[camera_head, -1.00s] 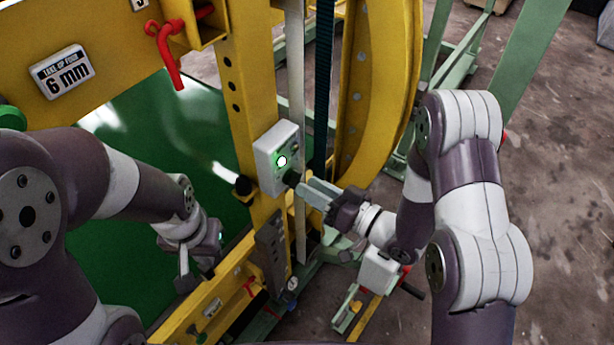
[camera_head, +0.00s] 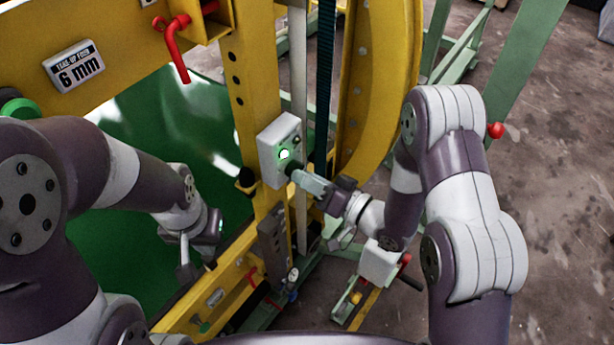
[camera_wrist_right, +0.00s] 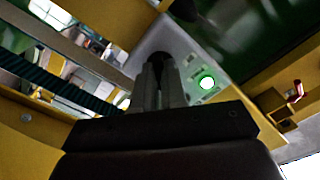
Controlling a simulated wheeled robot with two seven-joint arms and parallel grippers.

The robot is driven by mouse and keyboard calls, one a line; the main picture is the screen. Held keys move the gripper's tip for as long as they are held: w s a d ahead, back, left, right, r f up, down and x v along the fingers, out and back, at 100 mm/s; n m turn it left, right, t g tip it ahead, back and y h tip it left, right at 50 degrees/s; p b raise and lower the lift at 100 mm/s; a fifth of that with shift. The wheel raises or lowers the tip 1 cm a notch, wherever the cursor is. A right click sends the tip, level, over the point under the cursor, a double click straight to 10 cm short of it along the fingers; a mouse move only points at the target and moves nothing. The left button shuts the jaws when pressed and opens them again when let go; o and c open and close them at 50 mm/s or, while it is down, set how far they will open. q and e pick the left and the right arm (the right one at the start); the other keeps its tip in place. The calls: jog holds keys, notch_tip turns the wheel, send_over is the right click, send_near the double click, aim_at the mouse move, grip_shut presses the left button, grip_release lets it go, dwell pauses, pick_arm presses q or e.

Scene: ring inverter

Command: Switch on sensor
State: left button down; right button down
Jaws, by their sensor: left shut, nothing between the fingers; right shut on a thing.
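The sensor box (camera_head: 268,158) is a pale grey box on the yellow upright. A round lamp (camera_head: 284,154) on its face glows green-white, and a small dark knob (camera_head: 297,139) sits above and to its right. The box also shows in the right wrist view (camera_wrist_right: 199,57), with the lit lamp (camera_wrist_right: 207,83). My right gripper (camera_head: 294,174) is at the lower part of the box's face. Its fingers are shut on a dark knob (camera_wrist_right: 160,60) on the box. My left gripper (camera_head: 184,271) is shut and empty, low at the left, apart from the box.
The yellow frame's upright (camera_head: 248,90) and curved yellow ring (camera_head: 375,90) stand close around the box. A red hook handle (camera_head: 176,50) hangs at the upper left. A green panel (camera_head: 120,230) lies behind my left arm. Open concrete floor (camera_head: 560,180) is at the right.

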jog(key=c, duration=1.2)
grip_release()
jog(key=shift+d, duration=0.1)
jog(key=b+v, duration=0.4)
jog(key=v, duration=0.8)
jog(key=shift+s+d, duration=0.25)
